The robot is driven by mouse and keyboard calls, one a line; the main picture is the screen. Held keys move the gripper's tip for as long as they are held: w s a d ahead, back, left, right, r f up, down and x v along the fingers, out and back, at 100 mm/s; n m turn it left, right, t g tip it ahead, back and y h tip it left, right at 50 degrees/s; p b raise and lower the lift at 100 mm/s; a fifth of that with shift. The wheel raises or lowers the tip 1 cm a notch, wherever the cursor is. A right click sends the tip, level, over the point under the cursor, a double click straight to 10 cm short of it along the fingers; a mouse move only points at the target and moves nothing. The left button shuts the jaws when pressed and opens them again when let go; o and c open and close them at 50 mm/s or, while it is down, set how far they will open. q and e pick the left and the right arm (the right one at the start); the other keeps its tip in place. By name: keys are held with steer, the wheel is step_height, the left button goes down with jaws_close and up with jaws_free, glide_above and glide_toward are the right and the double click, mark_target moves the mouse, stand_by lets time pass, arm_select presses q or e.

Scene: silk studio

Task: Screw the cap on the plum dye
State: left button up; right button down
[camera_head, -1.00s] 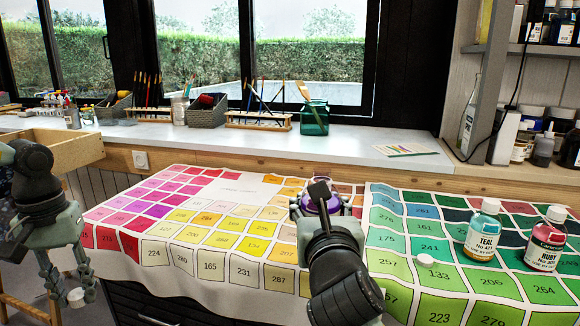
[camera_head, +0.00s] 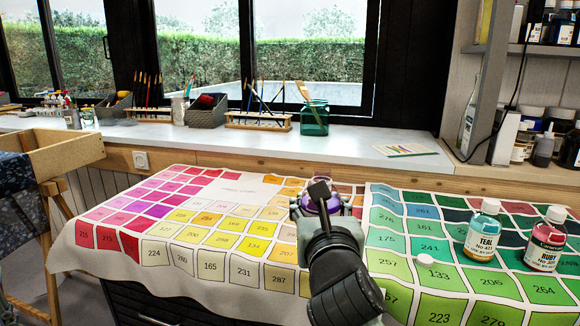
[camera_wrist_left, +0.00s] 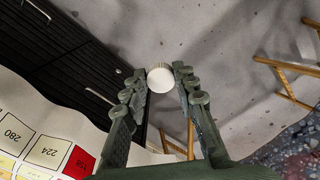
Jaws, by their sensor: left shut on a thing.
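The plum dye is a bottle with purple contents (camera_head: 322,204), on the cloth in the middle of the head view, mostly hidden by my right arm. My right gripper (camera_head: 326,207) has its fingers around it and seems shut on it. Another white cap (camera_head: 425,259) lies on the green part of the cloth.
The teal bottle (camera_head: 483,230) and the ruby bottle (camera_head: 546,239) stand on the right of the cloth. The colour-chart cloth (camera_head: 90,262) covers the table. A wooden drawer box (camera_head: 62,153) is at the left. Brush racks and jars line the windowsill behind.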

arm_select(q)
steer(key=shift+w+d, duration=0.1)
steer(key=shift+d, duration=0.1)
steer(key=shift+d+f, duration=0.3)
steer(key=shift+f, duration=0.15)
steer(key=w+d+f+m, duration=0.1)
steer(key=d+f, duration=0.1)
steer(key=d, duration=0.4)
steer(key=w+d+f+m, duration=0.2)
steer(key=d, duration=0.5)
steer(key=w+d+r+m, duration=0.1)
steer(key=w+d+m, duration=0.1)
steer(key=d, duration=0.5)
steer(key=w+d+r+m, duration=0.2)
steer(key=d, duration=0.5)
steer(key=shift+d+m, duration=0.15)
steer(key=shift+m, duration=0.25)
arm_select(e)
steer(key=s+d+f, duration=0.5)
steer(key=d+f, duration=0.1)
steer(key=f, duration=0.3)
steer(key=s+d+f, duration=0.5)
steer(key=d+f, duration=0.2)
steer(key=f, duration=0.2)
steer(key=shift+s+d+f+h, duration=0.2)
steer(key=shift+s+d+h, duration=0.1)
steer(key=shift+s, duration=0.1)
arm_select(q)
steer(key=shift+w+r, duration=0.1)
